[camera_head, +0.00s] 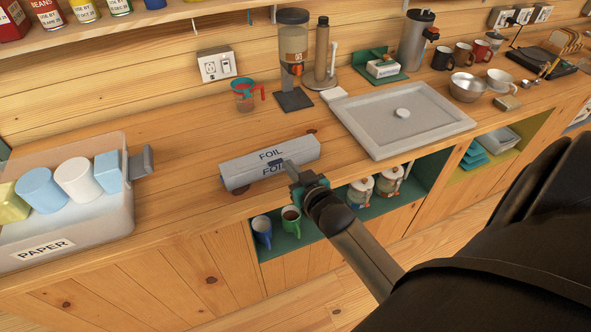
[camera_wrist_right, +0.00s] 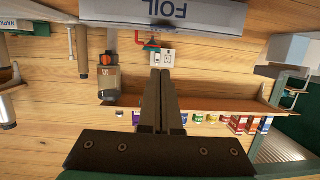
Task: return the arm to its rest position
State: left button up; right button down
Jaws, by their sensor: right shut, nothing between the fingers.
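My right gripper (camera_head: 288,165) is in front of the foil box on the counter, its arm coming up from the lower right. In the right wrist view its two dark fingers (camera_wrist_right: 160,75) are together with nothing between them. The grey foil box (camera_head: 246,171) lies near the counter's front edge, and the fingertips overlap its front face in the head view. I cannot tell whether they touch it. The box also shows upside down at the top of the wrist view (camera_wrist_right: 190,18). My left gripper is not in view.
Mugs (camera_head: 291,219) and jars (camera_head: 361,190) sit in the green niche below the counter.

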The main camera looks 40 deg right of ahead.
jog(key=shift+v, duration=1.3)
jog(key=shift+f, duration=0.1)
jog(key=s+a+f+n+g+y+b, duration=0.1)
jog(key=s+a+f+g+b, duration=0.2)
jog(key=f, duration=0.8)
jog(key=s+a+f+g+b, duration=0.1)
jog(key=s+f+b, duration=0.1)
jog(key=s+f, duration=0.6)
jog(key=s+a+f+n+g+y+b, duration=0.1)
jog(key=s+a+f+g+b, duration=0.15)
jog(key=f, duration=1.05)
jog(key=s+a+f+n+g+b, duration=0.1)
jog(key=s+a+f+g+b, duration=0.1)
jog(key=s+f, duration=0.8)
jog(key=s+a+f+n+g+b, duration=0.1)
jog(key=s+f+g+b, duration=0.4)
jog(key=s+f, duration=0.5)
jog(key=s+a+b, duration=0.1)
jog(key=s, duration=0.3)
jog(key=shift+s+a+y, duration=0.35)
jog(key=shift+y, duration=0.05)
